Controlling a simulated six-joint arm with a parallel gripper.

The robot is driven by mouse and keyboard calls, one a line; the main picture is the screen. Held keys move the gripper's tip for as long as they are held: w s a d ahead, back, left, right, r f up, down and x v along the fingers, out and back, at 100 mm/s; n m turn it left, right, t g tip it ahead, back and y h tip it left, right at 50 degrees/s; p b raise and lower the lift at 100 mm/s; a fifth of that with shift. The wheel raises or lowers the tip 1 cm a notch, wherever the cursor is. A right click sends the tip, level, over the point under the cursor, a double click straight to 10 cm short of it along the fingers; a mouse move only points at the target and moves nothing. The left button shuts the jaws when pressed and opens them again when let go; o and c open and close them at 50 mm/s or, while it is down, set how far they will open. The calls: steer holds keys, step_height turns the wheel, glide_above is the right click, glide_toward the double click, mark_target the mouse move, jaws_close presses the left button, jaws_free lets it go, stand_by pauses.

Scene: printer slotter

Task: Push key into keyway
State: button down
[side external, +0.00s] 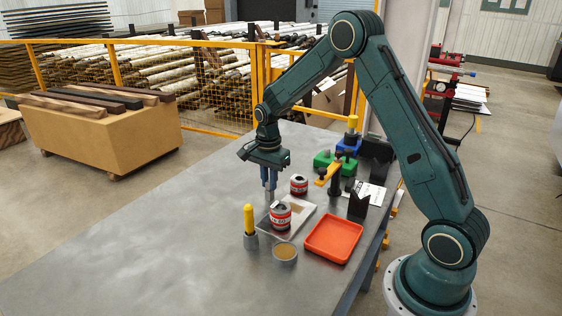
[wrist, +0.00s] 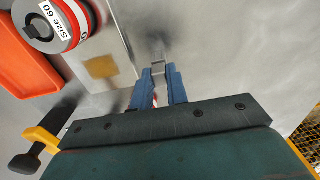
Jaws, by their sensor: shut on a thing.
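My gripper (side external: 269,194) points down over the metal table (side external: 160,225), beside the light metal plate (side external: 303,207) with cans by it. In the wrist view its two blue fingers (wrist: 160,82) are shut on a small grey metal piece, apparently the key (wrist: 158,69), at the fingertips. The key is too small to make out in the side view. I cannot make out the keyway in either view. The plate also shows in the wrist view, left of the fingers, with a tan square patch (wrist: 101,67) on it. I cannot tell whether the key touches anything.
Red-and-white cans (side external: 281,218) (side external: 299,185) stand close to my gripper. A yellow-handled tool (side external: 250,222), a round tin (side external: 285,253) and an orange-red tray (side external: 333,239) are nearby. A black-and-yellow clamp (side external: 334,179) and green bin (side external: 330,160) stand behind. The table's left part is clear.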

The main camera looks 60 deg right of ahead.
steer(key=shift+r, duration=0.15)
steer(key=shift+r, duration=2.25)
steer(key=shift+s+a, duration=0.1)
steer(key=s+a+r, duration=0.6)
steer(key=s+a, duration=0.2)
steer(key=s, duration=0.2)
steer(key=shift+w+d+f, duration=0.1)
steer(key=shift+f, duration=1.8)
steer(key=shift+f, duration=2.1)
steer(key=c, duration=1.3)
jaws_free()
